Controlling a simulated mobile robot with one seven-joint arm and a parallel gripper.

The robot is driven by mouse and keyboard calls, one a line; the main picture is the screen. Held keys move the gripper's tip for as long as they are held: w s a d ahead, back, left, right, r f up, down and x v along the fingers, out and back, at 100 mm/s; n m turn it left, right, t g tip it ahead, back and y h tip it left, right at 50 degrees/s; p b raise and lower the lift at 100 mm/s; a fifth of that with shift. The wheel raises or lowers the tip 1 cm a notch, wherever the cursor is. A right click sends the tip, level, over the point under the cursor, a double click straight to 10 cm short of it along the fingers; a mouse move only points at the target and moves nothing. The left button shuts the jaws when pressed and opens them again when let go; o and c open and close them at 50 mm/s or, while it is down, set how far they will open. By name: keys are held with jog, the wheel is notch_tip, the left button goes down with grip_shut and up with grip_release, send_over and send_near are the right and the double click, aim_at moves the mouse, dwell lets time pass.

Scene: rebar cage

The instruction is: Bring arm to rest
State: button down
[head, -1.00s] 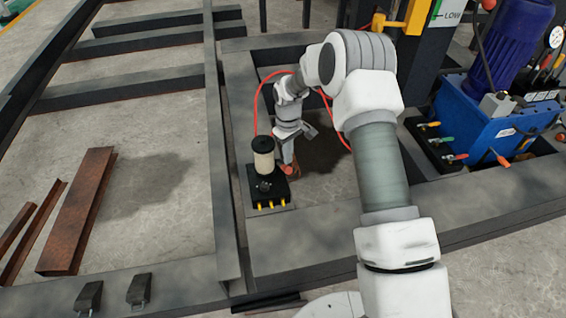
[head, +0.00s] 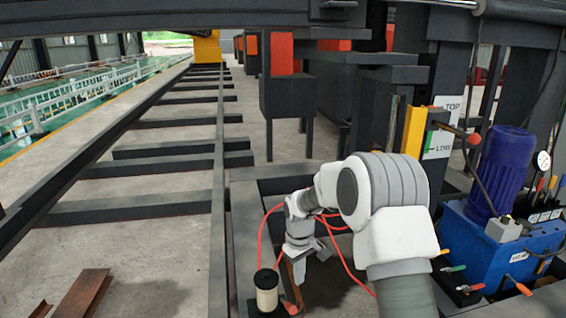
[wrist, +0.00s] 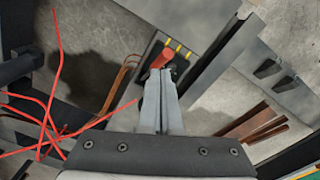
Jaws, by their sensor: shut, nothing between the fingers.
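My arm reaches forward from the lower right of the head view and bends down at its far end. My gripper (head: 298,272) points down within the dark frame, just right of a small black unit with a cream cylinder (head: 267,292) on it. In the wrist view the two grey fingers (wrist: 161,84) lie together, shut and empty. Beyond their tips is a red-handled part (wrist: 160,56) at the black unit with yellow ends (wrist: 179,47). I cannot tell whether the fingertips touch anything.
Red cables (head: 262,232) loop around my wrist. A blue hydraulic unit (head: 518,246) with coloured levers stands at the right. Dark beams (head: 219,180) run along the left. Rusty steel pieces (head: 85,294) lie at lower left. Concrete floor between the beams is clear.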

jog(key=s+d+r+m+t, duration=0.1)
jog(key=s+d+r+m, duration=0.15)
jog(key=s+r, duration=0.65)
jog(key=s+d+r+m+t, duration=0.15)
jog(key=s+d+r, duration=0.3)
jog(key=r, duration=0.75)
jog(key=s+d+r+m+t, duration=0.1)
jog(key=s+r+m, duration=0.1)
jog(key=s, duration=0.8)
jog(key=s+d+r+m+t, duration=0.1)
jog(key=s+d+r+t, duration=0.1)
jog(key=s, duration=0.7)
notch_tip(320, 180, up, 22)
jog(key=p, duration=2.2)
jog(key=shift+a, duration=0.25)
jog(key=shift+w, duration=0.15)
